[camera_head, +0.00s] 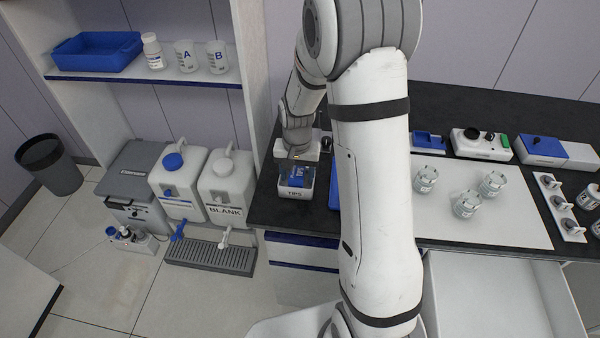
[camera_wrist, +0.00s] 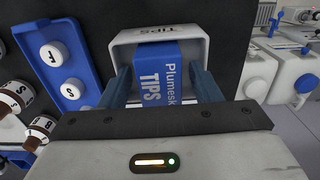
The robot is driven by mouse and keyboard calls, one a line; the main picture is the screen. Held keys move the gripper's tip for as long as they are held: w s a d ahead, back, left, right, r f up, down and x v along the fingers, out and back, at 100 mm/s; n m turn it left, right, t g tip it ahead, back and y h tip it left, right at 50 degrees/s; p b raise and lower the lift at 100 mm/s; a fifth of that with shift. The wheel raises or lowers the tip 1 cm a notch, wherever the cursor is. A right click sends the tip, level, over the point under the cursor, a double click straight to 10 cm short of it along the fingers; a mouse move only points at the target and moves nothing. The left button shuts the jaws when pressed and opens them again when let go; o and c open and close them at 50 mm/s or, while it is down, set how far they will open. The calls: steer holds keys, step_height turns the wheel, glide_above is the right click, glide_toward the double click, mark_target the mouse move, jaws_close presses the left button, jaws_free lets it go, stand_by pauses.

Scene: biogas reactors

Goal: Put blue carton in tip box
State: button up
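The white tip box (camera_head: 296,193) stands near the left end of the black bench in the head view. The wrist view shows its rim, labelled TIPS (camera_wrist: 157,36). The blue carton (camera_wrist: 165,75), printed Plumesk TIPS, sits slightly turned inside the box's rim; it shows as blue in the head view (camera_head: 298,176). My gripper (camera_wrist: 163,88) is over the box, with one finger on each side of the carton. A gap shows at the left finger; the right finger overlaps the carton's edge. The gripper looks open. The carton's lower end is hidden.
A blue tray with white-capped bottles (camera_wrist: 62,60) is beside the box. A white mat (camera_head: 480,200) with glass beakers (camera_head: 466,204) lies to the right of my arm. White jugs (camera_head: 226,185) stand left of the bench. A drawer (camera_head: 505,290) is open below.

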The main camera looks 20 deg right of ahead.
mark_target(297, 170)
steer(key=shift+r, duration=0.1)
step_height(297, 170, up, 11)
steer(key=s+r+n+t, duration=0.1)
steer(key=s+r, duration=0.3)
steer(key=s, duration=0.6)
steer(key=s+r+n+t, duration=0.2)
steer(key=s+r+n, duration=0.1)
steer(key=s, duration=0.7)
steer(key=shift+s+d+r+n+b, duration=0.2)
steer(key=shift+d+r+n+b, duration=0.15)
steer(key=shift+r, duration=0.25)
steer(key=shift+w, duration=0.15)
